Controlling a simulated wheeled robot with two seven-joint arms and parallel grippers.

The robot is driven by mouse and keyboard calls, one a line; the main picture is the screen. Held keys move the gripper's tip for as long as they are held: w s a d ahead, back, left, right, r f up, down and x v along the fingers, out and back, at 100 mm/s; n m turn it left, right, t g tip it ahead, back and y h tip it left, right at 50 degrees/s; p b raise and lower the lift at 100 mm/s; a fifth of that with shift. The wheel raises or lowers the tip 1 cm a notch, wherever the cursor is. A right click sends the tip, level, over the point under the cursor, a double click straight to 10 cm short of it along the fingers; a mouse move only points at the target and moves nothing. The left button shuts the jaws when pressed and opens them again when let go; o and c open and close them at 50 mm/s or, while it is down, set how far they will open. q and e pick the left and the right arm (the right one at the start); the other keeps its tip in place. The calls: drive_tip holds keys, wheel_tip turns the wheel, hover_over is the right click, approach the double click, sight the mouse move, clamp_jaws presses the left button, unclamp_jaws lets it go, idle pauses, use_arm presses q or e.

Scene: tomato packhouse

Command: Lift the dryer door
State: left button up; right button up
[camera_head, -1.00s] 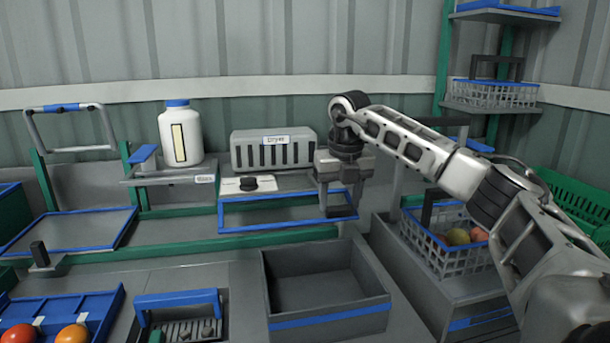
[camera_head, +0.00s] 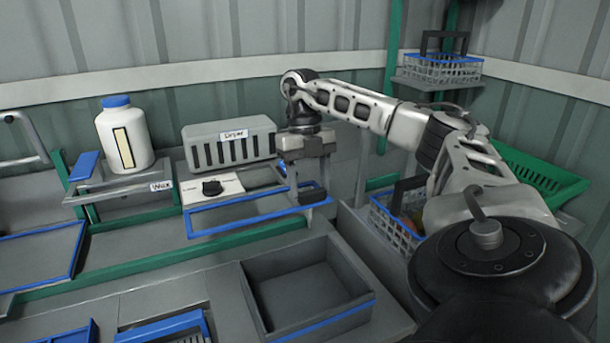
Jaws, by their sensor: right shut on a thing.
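The dryer (camera_head: 228,144) is a grey box with dark vertical slots and a "Dryer" label, at the back in the head view. In front of it lies a blue-edged frame (camera_head: 250,222), which looks like the dryer door; it appears low and nearly flat. My right gripper (camera_head: 312,196) points down at the frame's right end and is shut on it. The gripper hides that corner, so the exact contact is not visible. My left gripper is not in view.
A white jar with a blue lid (camera_head: 125,135) stands left of the dryer, behind a "Wax" label. A black knob (camera_head: 212,187) sits before the dryer. An empty grey bin (camera_head: 262,320) stands in front. A basket (camera_head: 385,212) stands close to my right arm.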

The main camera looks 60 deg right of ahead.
drive_tip(key=o, duration=1.4)
drive_tip(key=shift+w+r, duration=0.1)
drive_tip(key=shift+r, duration=0.25)
use_arm(q)
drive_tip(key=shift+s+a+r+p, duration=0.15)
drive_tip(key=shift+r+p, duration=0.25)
drive_tip(key=shift+p, duration=0.6)
use_arm(e)
drive_tip(key=v, duration=1.5)
